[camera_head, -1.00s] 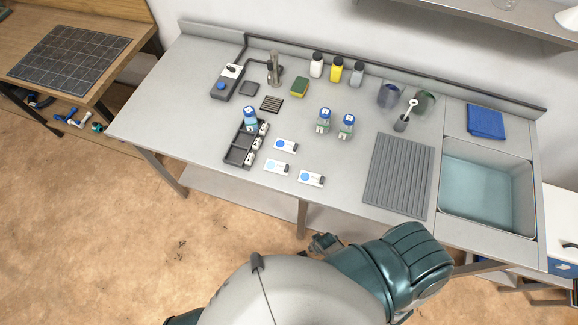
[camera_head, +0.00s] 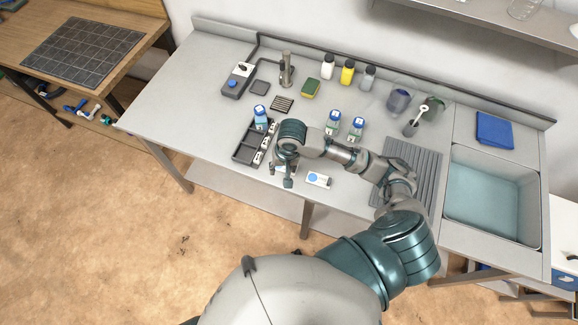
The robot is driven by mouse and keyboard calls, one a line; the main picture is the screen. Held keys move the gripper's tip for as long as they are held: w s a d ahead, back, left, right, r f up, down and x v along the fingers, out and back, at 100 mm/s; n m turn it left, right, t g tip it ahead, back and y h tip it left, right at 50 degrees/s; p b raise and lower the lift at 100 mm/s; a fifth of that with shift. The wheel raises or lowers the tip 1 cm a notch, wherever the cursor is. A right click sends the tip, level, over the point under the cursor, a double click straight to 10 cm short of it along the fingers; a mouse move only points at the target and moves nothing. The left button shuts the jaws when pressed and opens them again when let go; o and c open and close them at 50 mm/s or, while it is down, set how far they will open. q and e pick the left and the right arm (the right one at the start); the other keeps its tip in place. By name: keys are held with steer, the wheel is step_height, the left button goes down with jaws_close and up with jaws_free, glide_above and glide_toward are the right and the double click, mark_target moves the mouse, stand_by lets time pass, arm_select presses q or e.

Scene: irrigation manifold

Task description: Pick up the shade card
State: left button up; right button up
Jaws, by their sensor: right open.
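A white card with a blue dot (camera_head: 318,179) lies flat near the front edge of the grey worktop. A second white card (camera_head: 291,169) is mostly hidden under my right gripper. A third such card is hidden behind my right arm. I cannot tell which of them is the shade card. My right gripper (camera_head: 282,176) reaches in from the right and points down over the second card, with its fingers apart. I cannot tell whether it touches the card. My left gripper is not in view.
A black compartment tray (camera_head: 243,152) stands just left of my right gripper, with a blue-capped bottle (camera_head: 261,116) at its back. Two blue-labelled bottles (camera_head: 333,122) (camera_head: 357,127) stand behind my right arm. A ridged grey mat (camera_head: 428,160) and a sink (camera_head: 490,205) lie to the right.

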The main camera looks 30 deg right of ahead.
steer(key=w+d+r+m+g+h, duration=0.1)
steer(key=w+d+r+m, duration=0.2)
steer(key=d+r+m, duration=0.3)
steer(key=n, duration=0.1)
glide_above(295, 169)
step_height(295, 169, down, 11)
steer(key=shift+f+b, duration=0.1)
steer(key=shift+b, duration=0.2)
steer(key=shift+a+f, duration=0.15)
steer(key=shift+f, duration=0.1)
steer(key=f, duration=0.4)
steer(key=shift+w+d+f, duration=0.3)
steer(key=shift+w, duration=0.05)
steer(key=shift+d+f, duration=0.15)
steer(key=shift+d, duration=0.15)
steer(key=c, duration=0.4)
steer(key=shift+a, duration=0.2)
steer(key=c, duration=0.3)
steer(key=shift+a, duration=0.25)
jaws_close()
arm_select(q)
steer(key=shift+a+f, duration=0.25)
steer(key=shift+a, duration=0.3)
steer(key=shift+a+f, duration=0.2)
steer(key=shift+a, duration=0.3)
